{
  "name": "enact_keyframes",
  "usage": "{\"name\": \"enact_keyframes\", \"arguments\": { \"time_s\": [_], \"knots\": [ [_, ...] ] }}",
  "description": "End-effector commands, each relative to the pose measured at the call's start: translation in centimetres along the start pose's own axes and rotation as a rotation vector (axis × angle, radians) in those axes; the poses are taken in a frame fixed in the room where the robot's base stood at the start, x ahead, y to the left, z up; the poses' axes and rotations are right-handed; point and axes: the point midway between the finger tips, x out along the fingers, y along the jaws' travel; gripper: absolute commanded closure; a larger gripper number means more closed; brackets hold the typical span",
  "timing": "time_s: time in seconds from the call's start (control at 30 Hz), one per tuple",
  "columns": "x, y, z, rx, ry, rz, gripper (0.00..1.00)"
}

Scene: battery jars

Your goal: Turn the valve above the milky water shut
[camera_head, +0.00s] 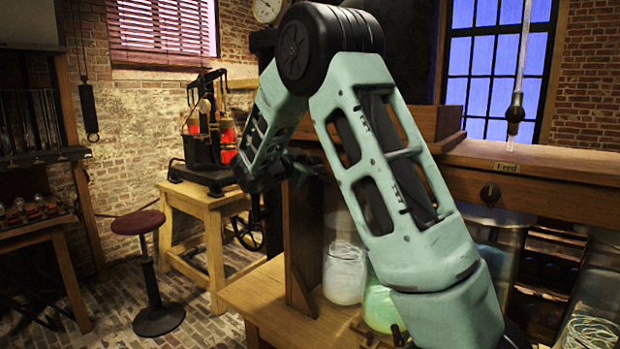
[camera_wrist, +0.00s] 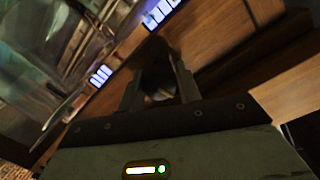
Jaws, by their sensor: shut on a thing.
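A glass jar with whitish, milky contents (camera_head: 345,272) stands on the wooden bench, left of my arm in the head view. In the wrist view, my gripper (camera_wrist: 157,80) is shut on a dark rounded knob (camera_wrist: 160,92) on a wooden face, which I take to be a valve. Its shape and turn angle are too dark to read. Another dark round knob (camera_head: 490,193) sits on the beam at right, below a "Feed" label (camera_head: 507,168).
A jar glowing green (camera_head: 380,306) stands beside the milky one, partly behind my arm. More jars stand at right, one holding coiled pale strands (camera_head: 592,332). A glass tube (camera_head: 520,70) hangs above the beam. A red-topped stool (camera_head: 138,222) stands on the brick floor at left.

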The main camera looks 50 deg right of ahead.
Motion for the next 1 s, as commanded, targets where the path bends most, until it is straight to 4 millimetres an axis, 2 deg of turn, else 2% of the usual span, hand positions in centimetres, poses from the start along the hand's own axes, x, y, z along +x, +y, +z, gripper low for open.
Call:
{"name": "enact_keyframes", "arguments": {
  "time_s": [0.4, 1.0],
  "knots": [
    [-0.02, 0.14, 0.15, 0.230, -0.016, -0.017, 0.89],
    [-0.03, 0.04, -0.02, 0.276, -0.021, -0.020, 0.89]
  ]
}}
